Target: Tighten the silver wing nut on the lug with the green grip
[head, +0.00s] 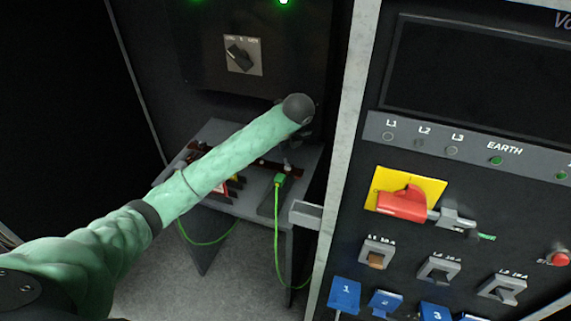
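The green grip (279,181) with its green cable sits at the right end of a dark bar on a low grey stand, in the head view. A small silver piece (287,163) shows just beyond it; it is too small for me to tell if it is the wing nut. My mint-green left arm reaches over the stand from the left and ends in a dark rounded joint above the green grip. My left gripper (295,140) is dark against the dark panel below that joint, and its fingers cannot be made out. My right gripper is not in view.
The grey stand (216,132) is partly hidden by my arm. A dark cabinet with a rotary switch (242,55) is behind it. At right, a pale-edged panel carries a red handle (402,203) on a yellow plate, breakers and blue numbered blocks (345,292). The green cable hangs down in front.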

